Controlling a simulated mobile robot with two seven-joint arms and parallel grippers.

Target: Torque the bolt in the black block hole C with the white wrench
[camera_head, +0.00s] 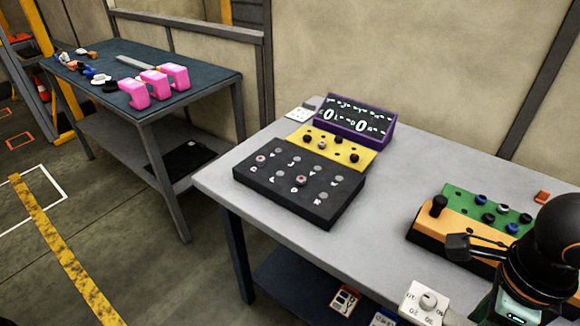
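The black block (290,199) lies on the grey table. Its top has several round light spots with small white marks, and two of them look reddish. The marks are too small to tell which hole is C. A long pale tool (134,63) lies on the dark table at the far left; I cannot tell whether it is the white wrench. My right gripper (458,246) seems to show as dark parts in front of the orange block at the right, and its opening is unclear. My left gripper is not in view.
A yellow block (358,158) and a purple display (387,133) stand behind the black block. An orange block (424,220) and a green block (456,194) are at the right. Pink pieces (133,94) stand on the dark table (215,76). The grey table's middle (400,180) is clear.

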